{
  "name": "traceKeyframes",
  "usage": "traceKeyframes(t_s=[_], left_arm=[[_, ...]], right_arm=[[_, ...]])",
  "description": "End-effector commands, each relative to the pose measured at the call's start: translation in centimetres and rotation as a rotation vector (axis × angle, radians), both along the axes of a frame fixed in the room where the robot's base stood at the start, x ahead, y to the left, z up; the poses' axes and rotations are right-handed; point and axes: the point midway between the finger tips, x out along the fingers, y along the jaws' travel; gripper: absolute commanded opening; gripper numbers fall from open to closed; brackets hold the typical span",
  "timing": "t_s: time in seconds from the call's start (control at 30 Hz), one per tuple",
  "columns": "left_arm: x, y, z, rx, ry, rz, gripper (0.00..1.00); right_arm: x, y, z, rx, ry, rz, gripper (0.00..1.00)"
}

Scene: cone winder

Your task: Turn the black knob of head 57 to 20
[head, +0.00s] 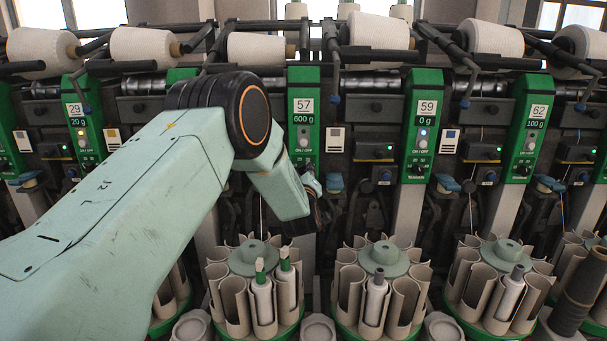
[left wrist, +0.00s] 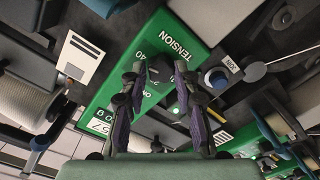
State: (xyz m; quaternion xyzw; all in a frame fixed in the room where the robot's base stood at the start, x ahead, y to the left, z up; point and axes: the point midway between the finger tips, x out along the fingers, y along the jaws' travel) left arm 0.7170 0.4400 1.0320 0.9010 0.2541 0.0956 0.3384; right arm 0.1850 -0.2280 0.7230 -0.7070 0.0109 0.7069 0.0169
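Head 57's green panel (head: 304,105) stands in the middle of the head view, with its display reading 600 g. Its lower part is hidden behind my left arm and gripper (head: 312,205). In the left wrist view the panel (left wrist: 190,35) lies tilted, with the word TENSION and a 40 legible. The black knob (left wrist: 160,68) shows there between the fingertips of my left gripper (left wrist: 160,78). The fingers are apart, one on each side of the knob, and look open; contact is not clear. The knob's pointer setting cannot be read. My right gripper is not in view.
Neighbouring green panels, head 59 (head: 423,115) at 0 g and head 62 (head: 527,125) at 100 g, stand to the right. Head 29 (head: 83,120) is at left. Round bobbin magazines (head: 386,255) stand below.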

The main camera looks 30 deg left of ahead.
Motion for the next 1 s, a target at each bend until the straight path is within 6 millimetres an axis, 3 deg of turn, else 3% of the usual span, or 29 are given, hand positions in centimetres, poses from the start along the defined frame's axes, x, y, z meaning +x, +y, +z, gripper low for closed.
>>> traceKeyframes(t_s=[0.3,0.67,1.0], left_arm=[[0.0,0.0,0.1,0.0,-0.002,0.001,0.0],[0.0,0.0,0.1,-0.039,-0.028,0.0,0.0],[0.0,0.1,-0.1,-0.247,-0.16,0.0,0.0]], right_arm=[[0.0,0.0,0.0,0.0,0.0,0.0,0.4],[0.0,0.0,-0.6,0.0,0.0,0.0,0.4],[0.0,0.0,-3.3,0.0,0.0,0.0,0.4]])
